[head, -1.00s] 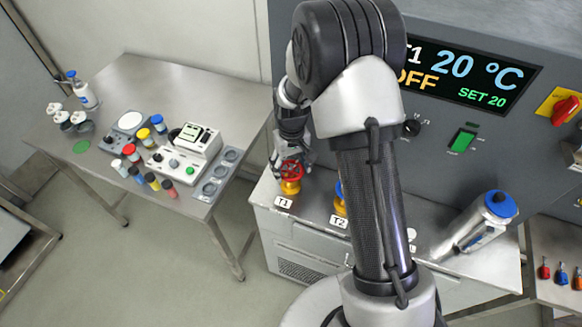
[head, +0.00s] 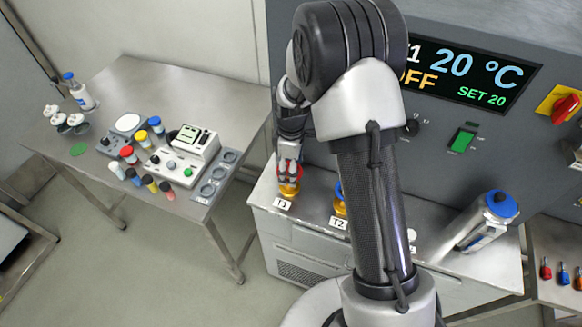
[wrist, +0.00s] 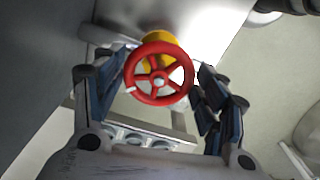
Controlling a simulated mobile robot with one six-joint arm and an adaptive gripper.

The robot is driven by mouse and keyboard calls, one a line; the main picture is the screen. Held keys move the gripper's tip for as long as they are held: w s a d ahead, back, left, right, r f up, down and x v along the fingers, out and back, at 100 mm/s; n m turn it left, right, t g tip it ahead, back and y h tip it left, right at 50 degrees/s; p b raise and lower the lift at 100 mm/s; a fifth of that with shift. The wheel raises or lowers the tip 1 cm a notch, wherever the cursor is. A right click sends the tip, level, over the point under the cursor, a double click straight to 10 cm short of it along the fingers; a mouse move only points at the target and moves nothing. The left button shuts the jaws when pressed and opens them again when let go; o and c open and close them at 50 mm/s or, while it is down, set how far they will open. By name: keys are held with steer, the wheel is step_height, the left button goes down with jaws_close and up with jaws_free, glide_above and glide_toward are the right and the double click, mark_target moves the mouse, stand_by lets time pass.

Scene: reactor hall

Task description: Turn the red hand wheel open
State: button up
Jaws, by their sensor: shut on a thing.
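The red hand wheel (wrist: 158,81) has spokes and a pale mark on its rim. It sits on a yellow valve body (head: 288,193) behind the T1 label, on top of the grey cabinet. My gripper (head: 289,177) is over the wheel in the head view and hides most of it. In the wrist view the dark fingers of my gripper (wrist: 160,87) stand on both sides of the rim, shut on the wheel. The exact contact points are hard to see.
A blue-handled valve (head: 340,192) by the T2 label stands to the right, partly behind my arm. A blue-capped bottle (head: 487,222) is farther right. The display panel (head: 470,75) shows OFF, 20 °C. A steel table (head: 120,85) with vials and instruments stands left.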

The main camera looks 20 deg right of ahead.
steer(key=n, duration=0.4)
steer(key=shift+w+n, duration=0.1)
steer(key=shift+n, duration=1.8)
steer(key=o, duration=1.1)
steer(key=shift+c, duration=0.2)
step_height(320, 180, up, 12)
